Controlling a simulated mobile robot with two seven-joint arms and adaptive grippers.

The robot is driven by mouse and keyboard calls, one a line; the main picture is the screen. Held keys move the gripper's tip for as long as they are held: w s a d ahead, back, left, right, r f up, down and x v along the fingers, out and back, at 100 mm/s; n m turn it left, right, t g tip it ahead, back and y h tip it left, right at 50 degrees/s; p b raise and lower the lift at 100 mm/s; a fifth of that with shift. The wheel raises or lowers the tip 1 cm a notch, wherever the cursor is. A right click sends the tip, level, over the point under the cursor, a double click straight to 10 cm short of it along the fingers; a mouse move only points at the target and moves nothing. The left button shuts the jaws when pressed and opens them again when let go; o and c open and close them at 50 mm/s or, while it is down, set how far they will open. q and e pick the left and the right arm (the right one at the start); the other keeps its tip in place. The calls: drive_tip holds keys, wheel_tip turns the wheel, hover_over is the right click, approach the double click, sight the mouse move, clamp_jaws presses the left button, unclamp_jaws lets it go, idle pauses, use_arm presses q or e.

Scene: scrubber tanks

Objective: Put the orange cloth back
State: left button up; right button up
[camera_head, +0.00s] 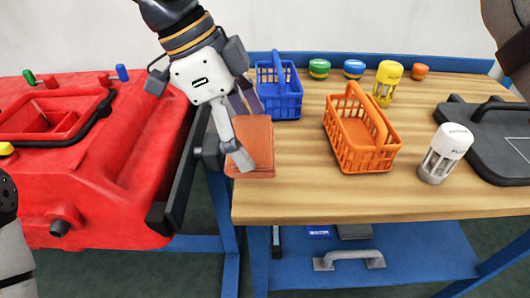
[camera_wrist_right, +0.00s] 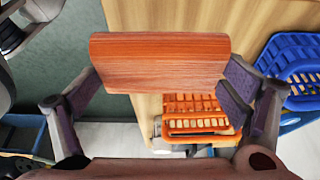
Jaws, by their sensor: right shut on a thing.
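The orange cloth (camera_head: 261,140) is a flat, folded-looking rectangle at the left end of the wooden table in the head view. My right gripper (camera_head: 243,132) reaches down from the top and is shut on it. In the right wrist view the cloth (camera_wrist_right: 160,62) spans between the two fingers. It overlaps the table's edge from that angle; I cannot tell whether it touches the tabletop. An orange basket (camera_head: 361,134) stands to the right of the cloth. A blue basket (camera_head: 279,92) stands behind it. My left gripper is out of view.
A red scrubber tank (camera_head: 135,150) stands left of the table, with a dark bar between them. Green, blue and orange lidded items, a yellow canister (camera_head: 387,82), a white canister (camera_head: 445,150) and a dark tray (camera_head: 505,150) are on the table. The front middle tabletop is clear.

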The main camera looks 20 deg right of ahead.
sight(248, 133)
drive_tip(key=x, duration=0.7)
drive_tip(key=shift+w+d, duration=0.2)
drive_tip(key=shift+w, duration=0.1)
drive_tip(key=shift+f, duration=0.1)
drive_tip(key=shift+f, duration=0.1)
drive_tip(key=o, duration=0.8)
drive_tip(key=shift+o, duration=0.2)
drive_tip(key=v, duration=1.2)
drive_tip(key=shift+w+a, duration=0.1)
drive_tip(key=shift+a, duration=0.05)
